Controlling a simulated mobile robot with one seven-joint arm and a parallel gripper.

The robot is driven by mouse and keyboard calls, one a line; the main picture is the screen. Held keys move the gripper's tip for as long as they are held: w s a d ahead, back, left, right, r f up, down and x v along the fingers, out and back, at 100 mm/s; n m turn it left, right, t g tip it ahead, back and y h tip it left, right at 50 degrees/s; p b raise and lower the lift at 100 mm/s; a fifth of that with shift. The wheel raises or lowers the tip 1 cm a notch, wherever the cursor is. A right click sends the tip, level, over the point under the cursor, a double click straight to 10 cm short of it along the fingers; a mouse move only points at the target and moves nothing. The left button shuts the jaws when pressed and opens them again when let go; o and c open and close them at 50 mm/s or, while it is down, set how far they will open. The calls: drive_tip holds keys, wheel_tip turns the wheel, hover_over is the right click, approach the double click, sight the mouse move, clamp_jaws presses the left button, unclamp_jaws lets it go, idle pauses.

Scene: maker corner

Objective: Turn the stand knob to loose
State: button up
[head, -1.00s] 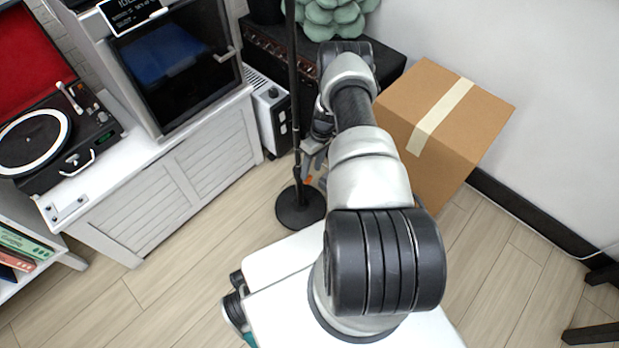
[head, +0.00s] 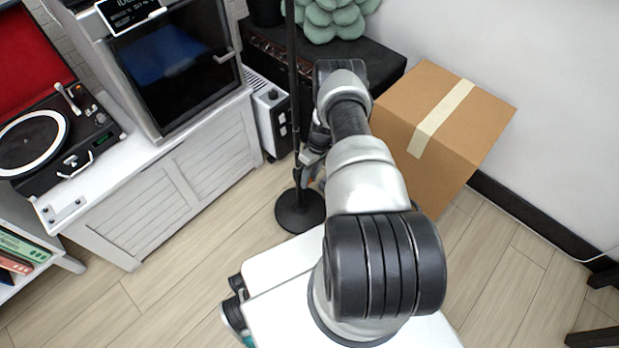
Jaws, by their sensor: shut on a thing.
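The stand is a thin black pole (head: 293,90) on a round black base (head: 299,211) that rests on the floor. My gripper (head: 303,165) is at the lower part of the pole, where the stand's knob sits. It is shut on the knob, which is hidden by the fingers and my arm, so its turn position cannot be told. A small orange patch shows just below the gripper; I cannot tell what it belongs to.
A taped cardboard box (head: 460,100) stands right of my arm. A white heater (head: 271,120) and a white cabinet (head: 190,180) with a turntable (head: 55,135) are on the left. A dark chest (head: 370,65) bearing a green plant is behind. Floor in front is clear.

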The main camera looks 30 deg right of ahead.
drive_tip(key=shift+s+a+r+t+h+p, duration=0.1)
drive_tip(key=shift+a+r+t+h+p, duration=0.15)
drive_tip(key=shift+h+p, duration=0.6)
drive_tip(key=shift+a+f+t+h+p, duration=0.15)
drive_tip(key=shift+a+t+h+p, duration=0.15)
drive_tip(key=shift+h, duration=0.45)
drive_tip(key=h, duration=0.1)
drive_tip(key=t+h+b, duration=0.1)
drive_tip(key=h+b, duration=0.1)
drive_tip(key=h, duration=0.1)
drive_tip(key=shift+s+a+f+t, duration=0.15)
drive_tip(key=shift+a+f+t, duration=0.15)
drive_tip(key=shift+t, duration=0.05)
drive_tip(key=shift+s+a+f+t+h, duration=0.1)
drive_tip(key=shift+t+h, duration=0.25)
drive_tip(key=shift+h, duration=0.75)
drive_tip(key=shift+a+t+h, duration=0.1)
drive_tip(key=shift+t+h, duration=0.25)
drive_tip(key=shift+h, duration=0.75)
drive_tip(key=o, duration=1)
drive_tip(key=shift+o, duration=0.2)
